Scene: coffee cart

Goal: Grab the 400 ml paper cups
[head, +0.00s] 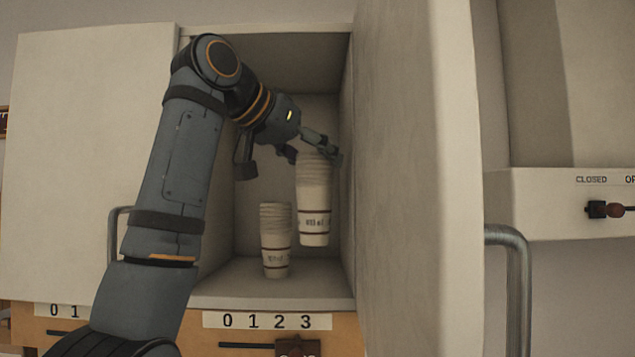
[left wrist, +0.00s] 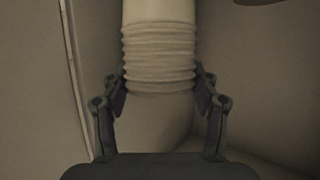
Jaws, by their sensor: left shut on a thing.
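A tall stack of white paper cups (head: 314,208) with dark bands and printed lettering is in the open cabinet, in the right part of the head view's compartment. My left gripper (head: 316,150) is shut on this stack near its ribbed rims at the top. The stack's base appears raised above the cabinet floor. In the left wrist view the held stack (left wrist: 158,60) sits between the two fingers (left wrist: 160,98). A shorter stack of similar cups (head: 276,242) stands on the cabinet floor to its left. The lettering is too small to read surely. My right gripper is not in view.
The open cabinet door (head: 415,180) stands close on the right of the compartment. The cabinet floor (head: 310,288) is bare in front of the cups. A numbered label (head: 267,320) is on the wooden front below. A metal handle (head: 518,290) is at the right.

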